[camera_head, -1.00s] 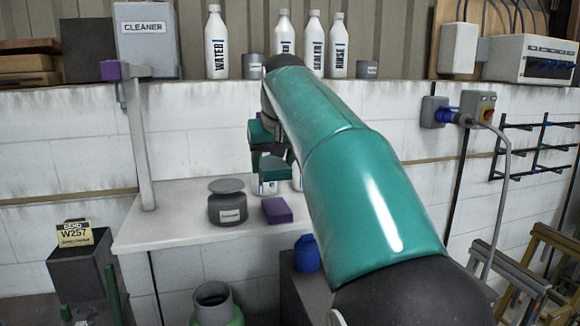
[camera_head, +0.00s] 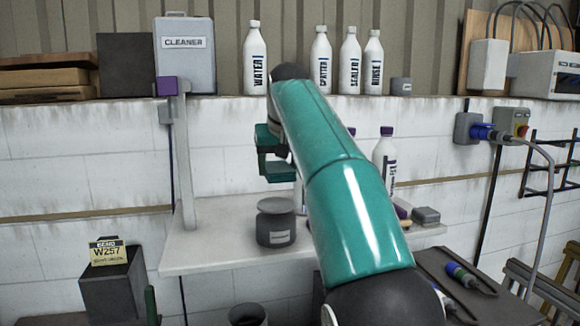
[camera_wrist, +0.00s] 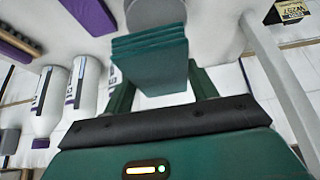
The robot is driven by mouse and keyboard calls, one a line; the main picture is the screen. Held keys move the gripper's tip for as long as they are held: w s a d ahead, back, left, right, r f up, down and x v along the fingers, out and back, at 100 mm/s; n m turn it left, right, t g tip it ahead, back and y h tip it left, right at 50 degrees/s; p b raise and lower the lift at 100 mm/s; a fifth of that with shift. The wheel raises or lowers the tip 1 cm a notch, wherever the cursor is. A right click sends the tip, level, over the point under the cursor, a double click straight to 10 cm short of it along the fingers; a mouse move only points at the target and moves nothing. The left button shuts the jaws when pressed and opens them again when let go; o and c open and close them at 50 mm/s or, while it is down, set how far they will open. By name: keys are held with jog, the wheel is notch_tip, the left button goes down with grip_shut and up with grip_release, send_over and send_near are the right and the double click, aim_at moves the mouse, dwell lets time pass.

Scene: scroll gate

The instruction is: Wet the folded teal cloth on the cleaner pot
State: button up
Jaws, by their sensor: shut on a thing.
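The cleaner pot (camera_head: 276,232) is a squat dark grey pot with a round, dish-like top (camera_head: 276,205). It stands upright on the pale shelf (camera_head: 215,250). The folded teal cloth (camera_head: 280,172) hangs in my gripper (camera_head: 268,150), above the pot's top with a visible gap in the head view. In the wrist view the layered cloth (camera_wrist: 150,65) sits between the fingers of my gripper (camera_wrist: 162,92). The grey round pot top (camera_wrist: 155,12) shows just beyond the cloth, partly covered by it. The gripper is shut on the cloth.
A purple block (camera_wrist: 92,15) and white bottles (camera_wrist: 50,100) lie to the left in the wrist view. A grey post (camera_head: 184,160) rises at the shelf's left. A white bottle (camera_head: 385,160) stands right of my arm. The shelf left of the pot is clear.

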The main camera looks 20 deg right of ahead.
aim_at(275, 203)
jog(key=shift+w+a+f, duration=0.15)
jog(key=shift+w+a, duration=0.2)
jog(key=shift+a, duration=0.05)
jog(key=shift+s+d+f, duration=0.15)
jog(key=shift+s+d, duration=0.05)
jog(key=shift+s, duration=0.2)
notch_tip(275, 203, down, 3)
jog(key=shift+f, duration=0.2)
jog(key=shift+w+a+f, duration=0.15)
jog(key=shift+w+f, duration=0.05)
jog(key=shift+f, duration=0.55)
jog(key=shift+s+f, duration=0.1)
jog(key=shift+f, duration=0.25)
jog(key=shift+r, duration=0.1)
jog(key=shift+f, duration=1.25)
dwell(1.2)
